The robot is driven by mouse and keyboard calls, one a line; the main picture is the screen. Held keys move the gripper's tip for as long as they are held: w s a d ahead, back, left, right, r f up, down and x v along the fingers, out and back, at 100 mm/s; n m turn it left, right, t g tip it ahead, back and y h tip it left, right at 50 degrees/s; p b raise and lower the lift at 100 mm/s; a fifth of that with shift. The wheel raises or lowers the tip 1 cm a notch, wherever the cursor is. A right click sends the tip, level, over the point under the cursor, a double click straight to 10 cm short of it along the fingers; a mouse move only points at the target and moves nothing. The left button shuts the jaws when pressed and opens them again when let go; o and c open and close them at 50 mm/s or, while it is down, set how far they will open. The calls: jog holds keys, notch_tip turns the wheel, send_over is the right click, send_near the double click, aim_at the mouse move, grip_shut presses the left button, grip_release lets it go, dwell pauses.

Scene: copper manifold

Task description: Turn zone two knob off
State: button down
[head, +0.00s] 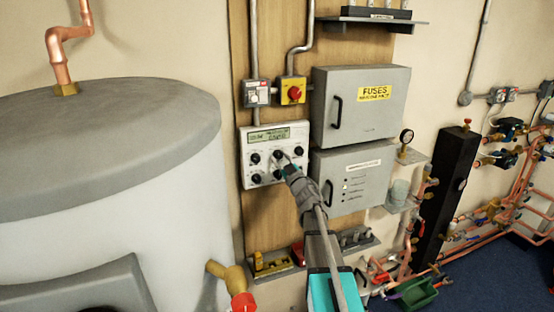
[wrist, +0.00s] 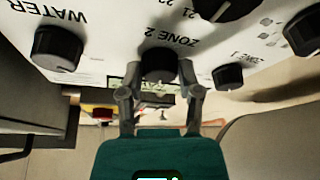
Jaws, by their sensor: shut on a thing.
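The white control panel (head: 248,142) with a green display and several black knobs is on the wooden board in the head view. In the wrist view the zone two knob (wrist: 157,62) is a black knob beside the upside-down "ZONE 2" label. My gripper (wrist: 158,75) is shut on it, one finger at each side. In the head view my gripper (head: 287,168) reaches the panel's lower right part and hides some of its face. I cannot tell which way the held knob points.
In the wrist view the WATER knob (wrist: 57,47) and zone one knob (wrist: 228,76) sit either side. In the head view a grey fuse box (head: 345,135) and a lower grey box (head: 365,200) stand close right. A large tank (head: 110,200) fills the left.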

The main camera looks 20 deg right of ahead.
jog(key=shift+d+r+n+g+y+p, duration=0.1)
jog(key=shift+n+g+y+p, duration=0.4)
jog(key=shift+n, duration=1)
jog(key=shift+d+r+n+g+y+p, duration=0.1)
jog(key=shift+n+g+y+p, duration=0.2)
jog(key=shift+n+y, duration=0.8)
jog(key=shift+n+h, duration=0.4)
jog(key=shift+f, duration=0.1)
jog(key=shift+c, duration=1.4)
grip_release()
jog(key=shift+a, duration=0.1)
jog(key=shift+s, duration=0.15)
